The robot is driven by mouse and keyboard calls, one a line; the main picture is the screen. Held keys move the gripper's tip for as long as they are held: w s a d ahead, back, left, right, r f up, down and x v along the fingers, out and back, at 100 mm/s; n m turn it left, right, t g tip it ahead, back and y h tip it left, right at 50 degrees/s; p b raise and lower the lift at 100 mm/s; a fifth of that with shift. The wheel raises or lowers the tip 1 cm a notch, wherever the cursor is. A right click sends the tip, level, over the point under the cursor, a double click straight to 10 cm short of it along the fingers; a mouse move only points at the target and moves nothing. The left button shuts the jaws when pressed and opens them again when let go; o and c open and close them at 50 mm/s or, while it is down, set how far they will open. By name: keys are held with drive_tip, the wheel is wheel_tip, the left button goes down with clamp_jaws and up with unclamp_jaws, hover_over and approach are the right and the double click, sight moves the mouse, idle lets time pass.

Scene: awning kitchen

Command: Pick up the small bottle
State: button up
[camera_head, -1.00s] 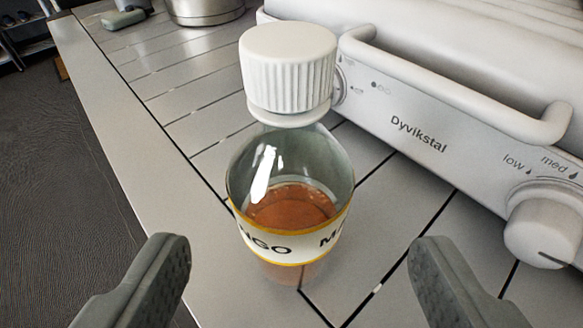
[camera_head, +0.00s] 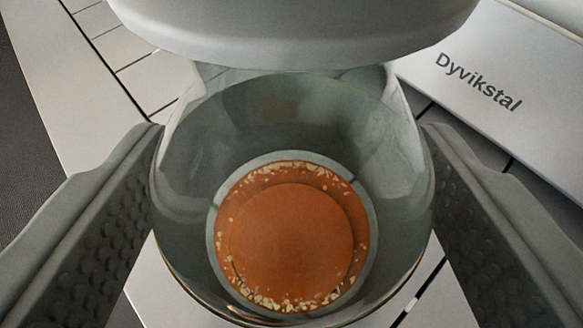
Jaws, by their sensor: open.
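The small bottle (camera_head: 290,110) fills the middle of the view, very close to the camera. It is clear, with an orange-brown content (camera_head: 290,245) low inside and a wide whitish cap (camera_head: 300,25) cut off by the top edge. It stands on the slatted table. My gripper (camera_head: 290,140) is open, with one dark grey finger on each side of the bottle. The fingers look very near the glass; I cannot tell whether they touch it. The bottle's label is hardly visible.
The white stove front marked Dyvikstal (camera_head: 480,85) stands on the table at the right, close behind the right finger. The light slatted table top (camera_head: 65,110) runs along the left, with its edge and dark floor beyond.

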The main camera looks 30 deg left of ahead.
drive_tip(key=c, duration=1)
drive_tip(key=shift+o, duration=0.2)
drive_tip(key=shift+r, duration=5)
drive_tip(key=shift+o, duration=0.6)
drive_tip(key=shift+c, duration=1.1)
drive_tip(key=shift+r, duration=3.5)
